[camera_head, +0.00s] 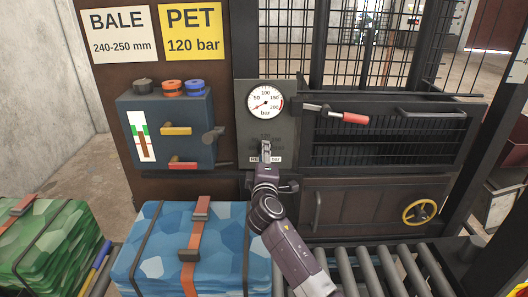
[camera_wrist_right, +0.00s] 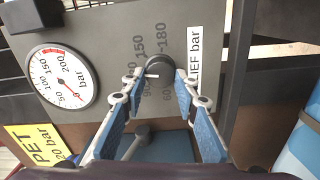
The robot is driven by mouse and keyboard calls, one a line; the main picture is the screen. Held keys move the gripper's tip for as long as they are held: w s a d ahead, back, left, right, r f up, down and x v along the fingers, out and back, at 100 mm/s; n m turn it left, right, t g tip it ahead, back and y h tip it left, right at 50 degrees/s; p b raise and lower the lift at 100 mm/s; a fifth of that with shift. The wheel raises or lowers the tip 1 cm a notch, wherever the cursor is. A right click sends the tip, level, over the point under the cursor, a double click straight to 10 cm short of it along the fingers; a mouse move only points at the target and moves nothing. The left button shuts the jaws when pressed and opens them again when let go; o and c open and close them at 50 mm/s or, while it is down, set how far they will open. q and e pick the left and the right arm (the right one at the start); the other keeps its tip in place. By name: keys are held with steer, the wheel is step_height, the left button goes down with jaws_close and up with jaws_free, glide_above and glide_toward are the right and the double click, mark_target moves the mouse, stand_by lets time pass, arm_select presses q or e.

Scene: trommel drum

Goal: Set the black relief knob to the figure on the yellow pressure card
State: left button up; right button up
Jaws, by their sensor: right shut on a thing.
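The yellow pressure card (camera_head: 192,31) reads PET 120 bar. It also shows at lower left in the wrist view (camera_wrist_right: 32,143). The black relief knob (camera_wrist_right: 158,66) sits on the grey panel, beside the RELIEF bar label (camera_wrist_right: 195,62). My right gripper (camera_wrist_right: 158,76) is shut on the knob, one finger on each side; it also shows in the head view (camera_head: 266,152). A white mark on the knob points left in the wrist view, toward one fingertip. The fingers partly cover the scale; 150 and 180 are readable. My left gripper is out of view.
A round pressure gauge (camera_head: 265,101) sits above the knob, its needle near zero. A red-handled lever (camera_head: 345,117) is to the right. A blue box (camera_head: 170,130) with coloured knobs is to the left. A blue bale (camera_head: 185,250) lies in front, beside rollers (camera_head: 390,270).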

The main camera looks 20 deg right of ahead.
steer(key=shift+d+r+n, duration=0.1)
steer(key=shift+r+n, duration=0.2)
steer(key=shift+n, duration=0.4)
steer(key=shift+w, duration=0.1)
steer(key=o, duration=0.8)
steer(key=shift+c, duration=0.2)
steer(key=shift+o, duration=1.4)
steer(key=shift+d, duration=0.1)
steer(key=shift+o, duration=0.5)
steer(key=shift+w+f, duration=0.15)
steer(key=shift+f, duration=0.1)
steer(key=v, duration=1.2)
